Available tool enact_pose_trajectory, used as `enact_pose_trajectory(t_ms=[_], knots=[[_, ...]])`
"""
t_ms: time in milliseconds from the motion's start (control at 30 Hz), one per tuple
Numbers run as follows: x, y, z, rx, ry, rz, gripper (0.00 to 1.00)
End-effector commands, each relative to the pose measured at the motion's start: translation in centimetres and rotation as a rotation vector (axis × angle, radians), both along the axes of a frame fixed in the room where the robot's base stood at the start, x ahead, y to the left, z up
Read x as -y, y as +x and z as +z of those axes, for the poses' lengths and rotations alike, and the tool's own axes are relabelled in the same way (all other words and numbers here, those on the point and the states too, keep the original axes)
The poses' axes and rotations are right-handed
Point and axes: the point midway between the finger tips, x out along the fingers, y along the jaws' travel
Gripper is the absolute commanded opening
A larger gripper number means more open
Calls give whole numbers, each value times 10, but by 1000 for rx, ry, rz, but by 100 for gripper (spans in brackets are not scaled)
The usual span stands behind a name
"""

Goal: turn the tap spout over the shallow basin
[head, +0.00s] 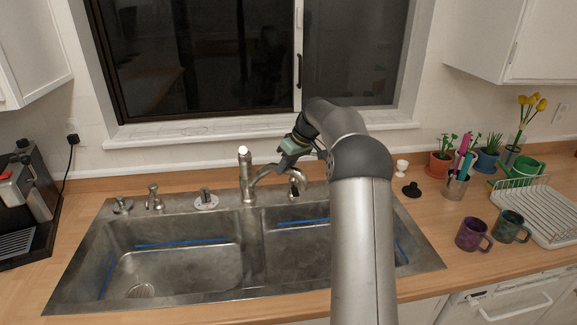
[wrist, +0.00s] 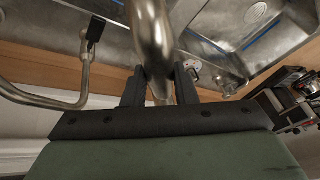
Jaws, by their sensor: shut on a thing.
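The metal tap (head: 246,172) stands on the sink deck between two basins. My gripper (head: 286,163) reaches the spout from above and behind. In the wrist view my gripper (wrist: 160,88) has one dark finger on each side of the spout (wrist: 151,35) and is shut on it. The left basin (head: 180,265) is empty, with a drain at its front left. I cannot tell surely which basin is shallower. My arm hides part of the right basin.
A thin bent pipe (wrist: 60,101) with a black tip is close beside my gripper in the wrist view. The window (head: 200,60) is just behind. Purple and green mugs (head: 472,234), a dish rack (head: 540,212) and potted plants stand right; a coffee machine (head: 28,205) left.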

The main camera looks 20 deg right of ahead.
Motion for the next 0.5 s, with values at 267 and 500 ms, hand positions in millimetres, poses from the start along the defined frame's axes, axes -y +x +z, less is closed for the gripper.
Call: enact_pose_trajectory(t_ms=[267,500], knots=[[0,0,0,-1,0,-1,47],[2,-1,5,1,-1,-1,47]])
